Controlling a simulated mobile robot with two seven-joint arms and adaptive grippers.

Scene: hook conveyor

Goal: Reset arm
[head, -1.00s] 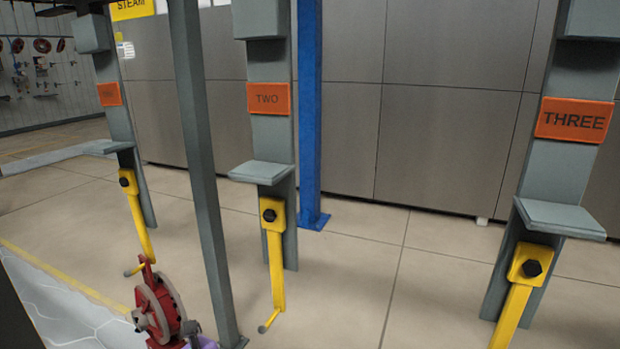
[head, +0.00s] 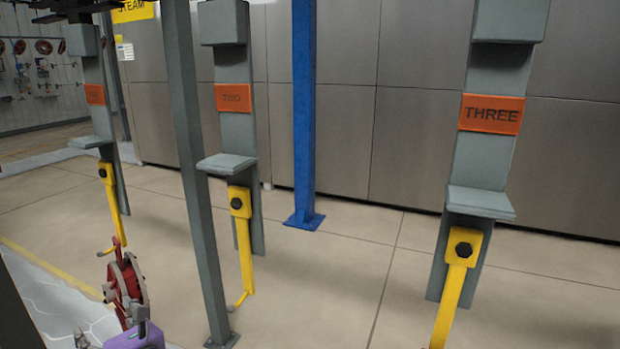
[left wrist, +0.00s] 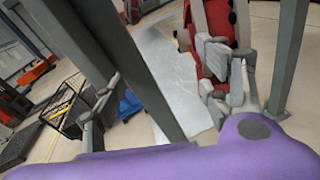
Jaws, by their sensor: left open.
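My left gripper (head: 110,328) shows at the lower left edge of the head view, with a purple body and grey fingers partly cut off by the frame. In the left wrist view its grey fingers (left wrist: 155,112) stand well apart beyond the purple body, and I see nothing held between them. A red and grey round thing (head: 127,284) is just above and behind it in the head view; I cannot tell whether they touch. My right gripper is not identifiable in either view.
Grey hangers with orange plates, TWO (head: 233,98) and THREE (head: 491,114) among them, carry yellow hooks (head: 242,240) low down. A thin grey post (head: 195,180) stands near the gripper. A blue post (head: 304,110) is behind. Open floor (head: 320,290) lies at centre.

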